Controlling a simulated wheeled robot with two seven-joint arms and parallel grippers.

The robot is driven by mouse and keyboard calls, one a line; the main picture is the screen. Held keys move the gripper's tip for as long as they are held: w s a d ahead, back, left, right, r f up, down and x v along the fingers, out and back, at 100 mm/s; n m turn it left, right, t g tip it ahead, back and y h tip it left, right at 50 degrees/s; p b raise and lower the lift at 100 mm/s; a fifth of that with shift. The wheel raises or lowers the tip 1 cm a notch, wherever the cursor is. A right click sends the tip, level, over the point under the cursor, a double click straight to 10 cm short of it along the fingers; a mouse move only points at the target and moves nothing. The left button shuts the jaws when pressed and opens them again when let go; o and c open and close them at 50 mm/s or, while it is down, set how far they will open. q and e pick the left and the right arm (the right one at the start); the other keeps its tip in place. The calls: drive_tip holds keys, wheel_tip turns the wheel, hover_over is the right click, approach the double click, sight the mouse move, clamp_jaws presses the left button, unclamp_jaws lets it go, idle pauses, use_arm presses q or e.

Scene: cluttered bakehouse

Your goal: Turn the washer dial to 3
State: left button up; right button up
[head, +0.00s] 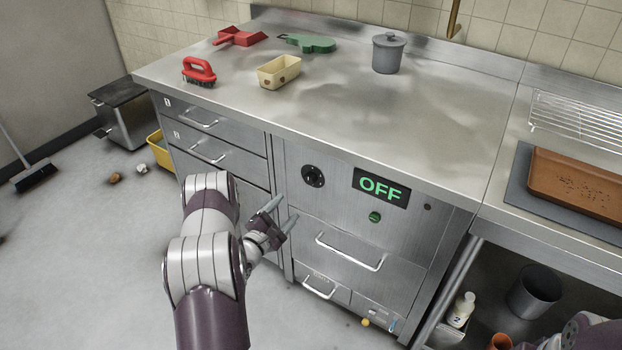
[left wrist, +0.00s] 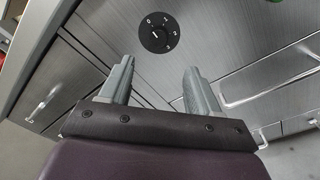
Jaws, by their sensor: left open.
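The washer dial (head: 313,176) is a round black knob on the steel front, left of a black display (head: 381,188) that reads OFF in green. The left wrist view also shows the dial (left wrist: 158,32), with the marks 0, 1 and 2 legible and a short white line on the knob, on the side towards 0. My left gripper (head: 286,211) is open and empty, in front of the machine, lower and left of the dial. In the left wrist view its fingers (left wrist: 160,75) are apart, with the dial beyond their tips. My right gripper does not show.
A green button (head: 375,217) sits under the display. Bar handles (head: 350,252) stick out from the front below. Left of the dial are drawers with handles (head: 208,153). A red brush (head: 199,71) and a cream tin (head: 279,71) stand on the worktop.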

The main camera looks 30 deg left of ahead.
sight(309, 181)
use_arm(q)
drive_tip(key=shift+n, duration=0.3)
drive_tip(key=w+b, duration=0.1)
drive_tip(key=w, duration=1.1)
drive_tip(key=shift+w+d, duration=0.15)
drive_tip(key=shift+w, duration=0.2)
drive_tip(key=c, duration=1)
